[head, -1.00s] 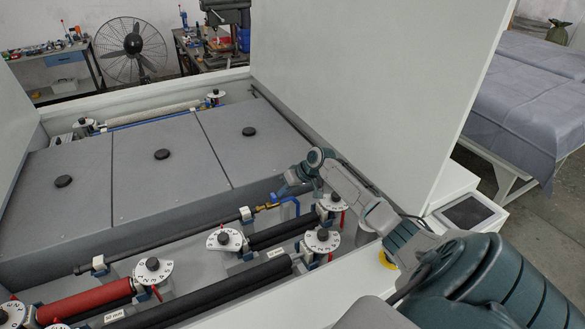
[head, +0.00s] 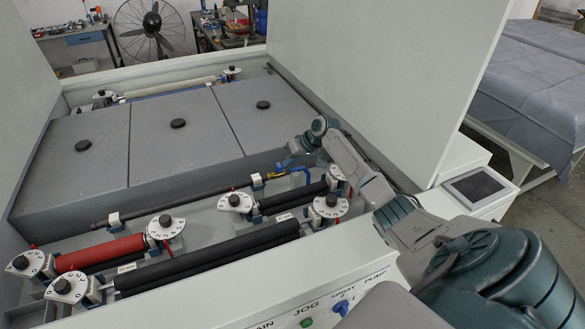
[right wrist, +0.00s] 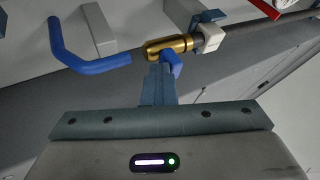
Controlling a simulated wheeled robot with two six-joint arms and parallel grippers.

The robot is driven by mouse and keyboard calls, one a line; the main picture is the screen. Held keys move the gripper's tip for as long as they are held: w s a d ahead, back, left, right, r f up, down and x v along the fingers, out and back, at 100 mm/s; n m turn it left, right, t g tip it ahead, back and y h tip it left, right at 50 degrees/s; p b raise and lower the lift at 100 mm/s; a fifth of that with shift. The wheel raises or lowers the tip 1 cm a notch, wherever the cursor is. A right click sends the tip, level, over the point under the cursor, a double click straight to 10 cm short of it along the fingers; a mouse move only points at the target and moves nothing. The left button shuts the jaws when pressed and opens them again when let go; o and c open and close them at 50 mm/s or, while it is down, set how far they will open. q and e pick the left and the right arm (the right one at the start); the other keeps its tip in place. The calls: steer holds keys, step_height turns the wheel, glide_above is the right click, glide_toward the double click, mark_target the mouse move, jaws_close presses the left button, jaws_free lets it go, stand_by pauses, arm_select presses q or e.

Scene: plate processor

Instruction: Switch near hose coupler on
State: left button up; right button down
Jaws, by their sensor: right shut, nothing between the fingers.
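The near hose coupler, a brass fitting (head: 271,176), sits at the end of a thin dark pipe inside the machine. In the right wrist view the brass coupler (right wrist: 166,48) has a small blue lever (right wrist: 172,63) against it. A bent blue hose (right wrist: 85,62) lies to its left. My right gripper (head: 287,162) reaches in from the right, just above the coupler. In the right wrist view its fingers (right wrist: 158,82) are together, with their tips right at the blue lever. Whether they touch it I cannot tell. My left gripper is out of view.
Black rollers (head: 210,248) and a red roller (head: 100,252) with numbered white dials lie in front of the coupler. Grey covers (head: 165,160) lie behind it. A tall white panel (head: 400,80) stands behind my right arm. A control panel is at the front edge.

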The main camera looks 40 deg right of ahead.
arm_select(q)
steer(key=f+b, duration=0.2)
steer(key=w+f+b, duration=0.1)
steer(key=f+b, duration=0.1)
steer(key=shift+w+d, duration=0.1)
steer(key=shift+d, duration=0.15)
arm_select(e)
steer(key=v, duration=1)
steer(key=shift+d, duration=0.3)
steer(key=shift+r, duration=0.1)
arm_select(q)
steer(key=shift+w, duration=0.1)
